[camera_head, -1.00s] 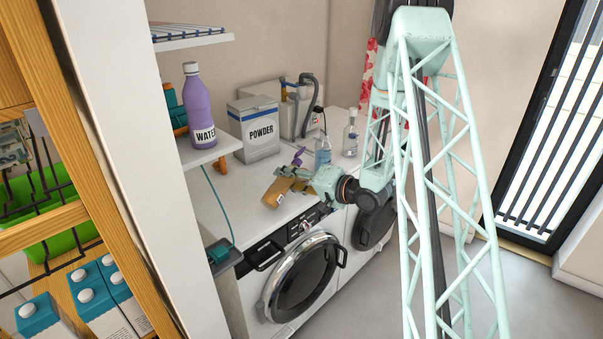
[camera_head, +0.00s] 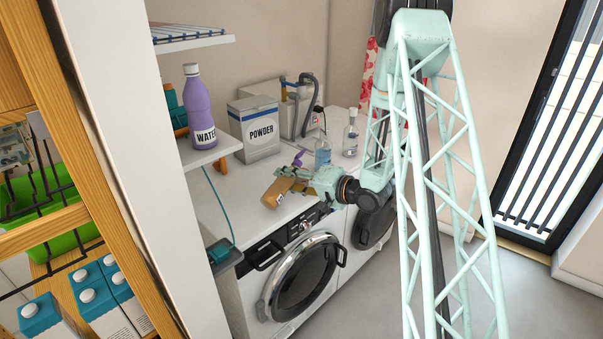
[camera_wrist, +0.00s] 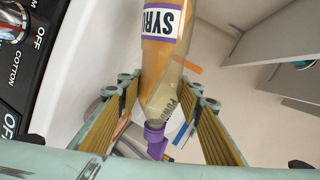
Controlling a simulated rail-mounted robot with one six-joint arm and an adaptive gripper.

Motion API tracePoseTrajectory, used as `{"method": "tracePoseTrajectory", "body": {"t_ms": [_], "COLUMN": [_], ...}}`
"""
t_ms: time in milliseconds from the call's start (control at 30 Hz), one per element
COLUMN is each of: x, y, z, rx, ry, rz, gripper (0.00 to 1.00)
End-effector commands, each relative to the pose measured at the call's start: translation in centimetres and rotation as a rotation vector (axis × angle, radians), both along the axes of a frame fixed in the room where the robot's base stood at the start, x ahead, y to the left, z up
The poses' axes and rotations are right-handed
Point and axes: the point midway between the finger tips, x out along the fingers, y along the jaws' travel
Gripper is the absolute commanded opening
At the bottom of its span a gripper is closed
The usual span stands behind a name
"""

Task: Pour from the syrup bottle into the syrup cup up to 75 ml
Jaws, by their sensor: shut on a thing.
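The syrup bottle, with amber contents and a purple-edged white label, lies between the two fingers of my gripper (camera_wrist: 158,118) in the wrist view. The bottle (camera_wrist: 162,52) shows its label upside down and its purple neck end (camera_wrist: 156,138) toward the bottom of the picture. In the head view the tilted amber bottle (camera_head: 277,192) is at the left of my gripper (camera_head: 300,187), above the washer top. Dark tick marks and orange and blue strips show near the bottle's lower part in the wrist view. I cannot make out the syrup cup or its level clearly.
A white powder box (camera_head: 254,130) stands behind on the white top. A purple water bottle (camera_head: 199,108) stands on a shelf at left. Two clear bottles (camera_head: 322,152) (camera_head: 350,136) stand behind my gripper. A small purple thing (camera_head: 299,159) is close behind it.

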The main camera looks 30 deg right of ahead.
Motion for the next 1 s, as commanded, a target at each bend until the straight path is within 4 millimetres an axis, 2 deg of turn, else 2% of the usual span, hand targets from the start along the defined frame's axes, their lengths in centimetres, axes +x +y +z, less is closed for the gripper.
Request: {"method": "tracePoseTrajectory", "body": {"t_ms": [1000], "x": [0.08], "y": [-0.22], "z": [0.52], "rx": [0.053], "ry": [0.031], "rz": [0.000], "gripper": [0.15]}}
